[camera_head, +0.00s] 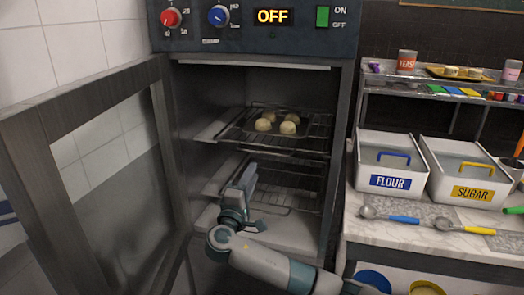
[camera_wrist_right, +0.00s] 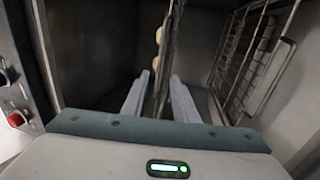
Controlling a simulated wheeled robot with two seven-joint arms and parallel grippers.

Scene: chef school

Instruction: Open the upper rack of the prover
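The prover's control panel (camera_head: 270,25) reads OFF, and its glass door (camera_head: 110,150) stands open to the left. Inside, the upper rack (camera_head: 305,146) bears several pale dough balls (camera_head: 288,128). The lower rack (camera_head: 290,198) looks empty. My right gripper (camera_head: 248,176) is at the prover's opening, in front of and below the upper rack's left front part. In the right wrist view its two fingers (camera_wrist_right: 159,80) are apart, with a rack's edge (camera_wrist_right: 168,65) seen between them. I cannot tell whether they touch it. My left gripper is out of view.
A counter on the right holds a FLOUR bin (camera_head: 392,165), a SUGAR bin (camera_head: 468,172) and scoops (camera_head: 404,219). A shelf (camera_head: 430,90) with jars and a tray is behind. The open door borders the space on the left.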

